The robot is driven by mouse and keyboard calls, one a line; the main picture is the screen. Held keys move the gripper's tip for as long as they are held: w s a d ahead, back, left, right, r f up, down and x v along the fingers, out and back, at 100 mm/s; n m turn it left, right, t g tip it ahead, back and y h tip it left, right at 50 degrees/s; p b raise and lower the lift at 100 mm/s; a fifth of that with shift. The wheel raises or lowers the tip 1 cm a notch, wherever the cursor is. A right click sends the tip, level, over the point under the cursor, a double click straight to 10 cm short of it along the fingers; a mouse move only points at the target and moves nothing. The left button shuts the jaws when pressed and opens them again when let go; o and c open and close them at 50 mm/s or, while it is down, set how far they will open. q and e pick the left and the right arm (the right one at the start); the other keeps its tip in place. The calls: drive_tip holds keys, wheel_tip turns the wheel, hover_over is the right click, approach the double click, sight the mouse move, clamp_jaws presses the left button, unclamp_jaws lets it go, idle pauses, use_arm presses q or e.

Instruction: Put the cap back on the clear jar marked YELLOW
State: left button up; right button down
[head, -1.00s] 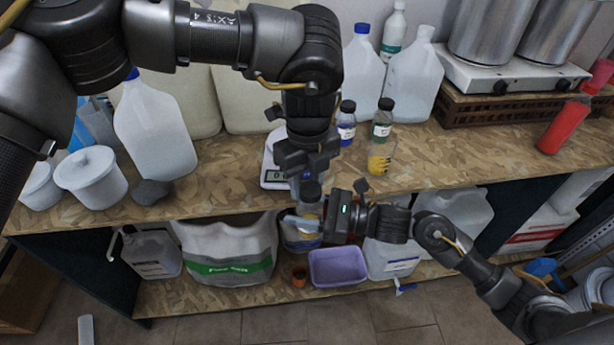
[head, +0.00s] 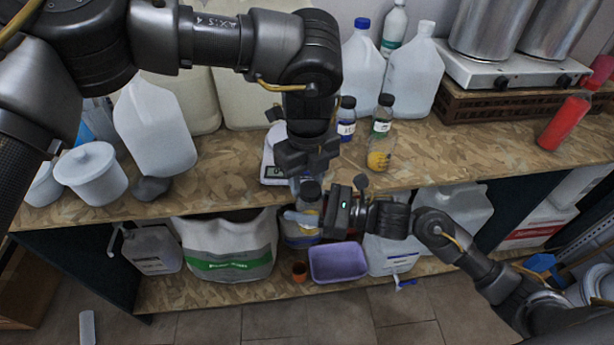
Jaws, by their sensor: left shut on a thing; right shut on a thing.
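A clear jar (head: 307,212) with a yellowish patch is held upright in front of the shelf edge. Its lettering is too small to read. My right gripper (head: 310,220) comes in from the right and is shut on the jar's side. A dark cap (head: 311,188) is at the jar's top. My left gripper (head: 307,172) points down directly above the jar, shut on the cap. The fingers hide part of the contact, so I cannot tell if the cap is seated on the rim.
A white scale (head: 272,172) is behind my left gripper. A purple tub (head: 338,263) sits on the lower shelf.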

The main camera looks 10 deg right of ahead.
use_arm(q)
drive_tip(key=m, duration=0.7)
drive_tip(key=shift+d, duration=0.35)
drive_tip(key=m, duration=0.5)
drive_tip(key=shift+d, duration=0.25)
drive_tip(key=m, duration=0.5)
drive_tip(key=shift+s+d, duration=0.15)
drive_tip(key=shift+s, duration=0.05)
drive_tip(key=m, duration=0.5)
drive_tip(key=shift+s, duration=0.25)
drive_tip(key=m, duration=0.6)
drive_tip(key=shift+s, duration=0.25)
drive_tip(key=m, duration=0.5)
drive_tip(key=shift+s+a, duration=0.2)
drive_tip(key=m, duration=0.5)
drive_tip(key=shift+s+a, duration=0.1)
drive_tip(key=shift+a, duration=0.1)
drive_tip(key=m, duration=0.4)
drive_tip(key=shift+a, duration=0.15)
